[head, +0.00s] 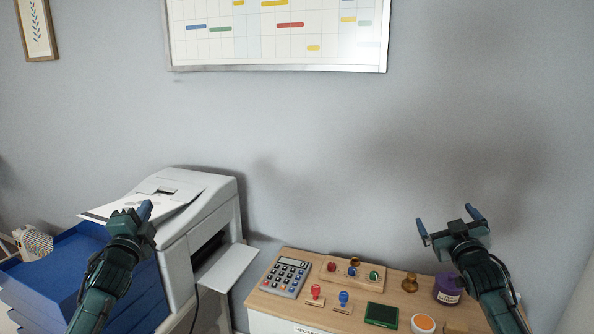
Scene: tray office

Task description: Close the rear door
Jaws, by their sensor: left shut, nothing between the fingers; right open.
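A white printer (218,212) stands on the left against the wall. A flat white panel, which looks like its rear door (228,268), sticks out from its right side below a dark opening, so it is open. My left gripper (143,209) is shut and empty. In the picture it overlaps the printer's left end and the paper there, well to the left of the door. My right gripper (449,221) is open and empty, far to the right of the door, in front of the wall above the wooden-topped desk.
A wooden-topped cabinet (290,306) holds a calculator (286,277), several stamps, a green ink pad (381,314) and a purple jar (447,288), close to the door's right. Blue trays (62,270) stand at left. A dark cable hangs below the door.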

